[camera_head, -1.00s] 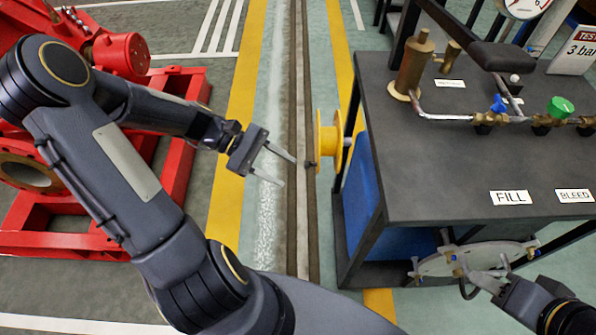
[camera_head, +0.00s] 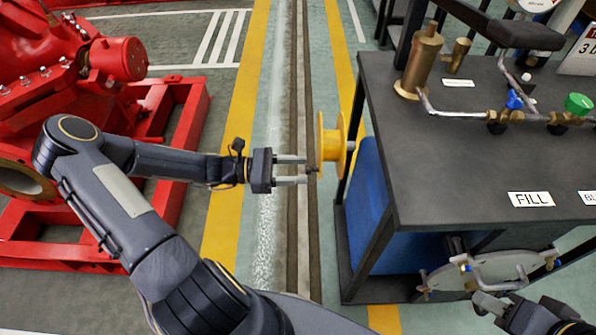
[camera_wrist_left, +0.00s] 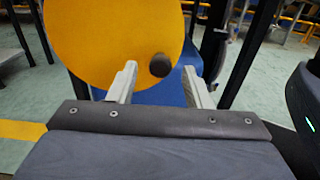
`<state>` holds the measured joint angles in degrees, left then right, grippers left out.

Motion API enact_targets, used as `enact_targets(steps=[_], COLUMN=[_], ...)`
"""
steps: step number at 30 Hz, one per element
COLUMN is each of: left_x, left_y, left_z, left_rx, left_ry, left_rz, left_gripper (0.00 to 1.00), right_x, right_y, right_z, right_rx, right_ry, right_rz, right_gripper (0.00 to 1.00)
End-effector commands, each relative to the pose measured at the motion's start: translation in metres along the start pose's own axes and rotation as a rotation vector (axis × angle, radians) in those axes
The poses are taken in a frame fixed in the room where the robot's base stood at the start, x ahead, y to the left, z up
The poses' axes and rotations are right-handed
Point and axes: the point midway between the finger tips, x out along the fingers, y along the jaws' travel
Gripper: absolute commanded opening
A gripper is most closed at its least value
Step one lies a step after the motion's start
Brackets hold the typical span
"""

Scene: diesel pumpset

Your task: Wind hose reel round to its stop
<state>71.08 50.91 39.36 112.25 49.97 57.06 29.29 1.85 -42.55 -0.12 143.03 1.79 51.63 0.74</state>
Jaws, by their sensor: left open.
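The yellow hose reel (camera_head: 331,143) is mounted on the left side of the dark bench, on a short axle. In the left wrist view its round yellow face (camera_wrist_left: 110,40) fills the upper left, with a dark knob (camera_wrist_left: 159,65) low on its right side. My left gripper (camera_head: 307,170) is open, its fingers pointing at the reel face. In the wrist view the knob shows between the two fingertips (camera_wrist_left: 160,82); I cannot tell whether they touch it. My right gripper (camera_head: 482,300) is at the lower right by a round grey plate, its jaws unclear.
The dark bench (camera_head: 470,170) carries brass fittings, a green knob (camera_head: 578,103) and a blue handle (camera_head: 514,99). A blue tank (camera_head: 367,195) sits beneath it. The round plate (camera_head: 490,272) hangs at its front. Red machinery (camera_head: 60,80) stands at left; the striped floor between is clear.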

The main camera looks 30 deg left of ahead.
Motion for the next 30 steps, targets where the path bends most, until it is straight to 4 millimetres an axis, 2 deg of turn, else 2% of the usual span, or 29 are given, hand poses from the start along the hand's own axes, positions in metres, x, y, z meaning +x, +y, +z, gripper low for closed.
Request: enact_targets(steps=[3,11,21,30], left_x=[0.0069,0.0081,0.0079,0.0079], left_y=[-0.0007,-0.0006,-0.0007,-0.001], left_z=[-0.0004,0.0002,0.0002,0.0017], left_rx=[0.0,0.0,0.001,-0.007], left_ry=[0.0,0.001,0.001,0.001], left_rz=[-0.001,-0.001,-0.001,-0.002], left_gripper=[0.45,0.45,0.01,0.0], right_x=[0.002,0.0017,0.0017,-0.0007], right_y=[0.0009,0.0008,0.0008,-0.0004], right_z=[0.001,0.0009,0.0009,-0.0003], right_rx=[0.0,0.0,0.0,0.0], right_ry=[0.0,0.0,0.0,0.0], right_rz=[0.0,0.0,0.0,0.0], right_gripper=[0.38,0.38,0.38,0.38])
